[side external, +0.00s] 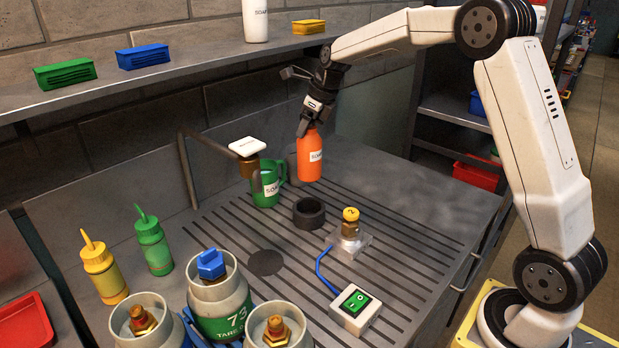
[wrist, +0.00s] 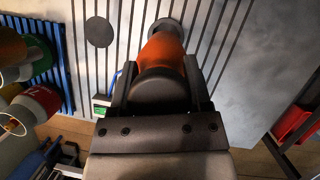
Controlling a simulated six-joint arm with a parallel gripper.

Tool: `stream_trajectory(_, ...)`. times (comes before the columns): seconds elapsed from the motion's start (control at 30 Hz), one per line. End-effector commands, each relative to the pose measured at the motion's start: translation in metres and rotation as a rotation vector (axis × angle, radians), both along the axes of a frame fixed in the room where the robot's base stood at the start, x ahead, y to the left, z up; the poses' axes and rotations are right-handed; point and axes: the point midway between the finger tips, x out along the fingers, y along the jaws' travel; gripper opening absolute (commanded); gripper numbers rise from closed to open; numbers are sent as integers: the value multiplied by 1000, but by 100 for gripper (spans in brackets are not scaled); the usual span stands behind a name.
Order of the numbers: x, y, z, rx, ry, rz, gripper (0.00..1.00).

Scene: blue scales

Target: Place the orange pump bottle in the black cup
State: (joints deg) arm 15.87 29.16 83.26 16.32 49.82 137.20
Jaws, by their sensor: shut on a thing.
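The orange pump bottle (side external: 310,157) hangs upright from my gripper (side external: 311,117), which is shut on its top. It is above the metal worktop, behind and slightly above the black cup (side external: 308,213) in the side view. The cup is a short, wide black ring standing on the slatted surface; the bottle is apart from it. In the wrist view the bottle (wrist: 163,48) shows between the fingers of my gripper (wrist: 160,90), with its dark top nearest the camera. A dark round rim (wrist: 168,24), seemingly the black cup, is partly hidden behind the bottle.
A brass-and-yellow fitting (side external: 350,223) stands right of the cup. Yellow (side external: 104,272) and green (side external: 153,246) squeeze bottles and several canisters are at left front.

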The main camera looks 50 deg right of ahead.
Motion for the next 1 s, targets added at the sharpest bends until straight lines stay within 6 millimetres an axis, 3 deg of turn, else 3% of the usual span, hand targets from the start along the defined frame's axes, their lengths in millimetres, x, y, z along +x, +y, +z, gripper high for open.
stream_trajectory(0.5,3,-1,-53,0,-4,-6,0)
stream_trajectory(0.83,3,-1,-63,0,-4,-6,0)
stream_trajectory(1.0,3,-1,-79,0,-2,-6,0)
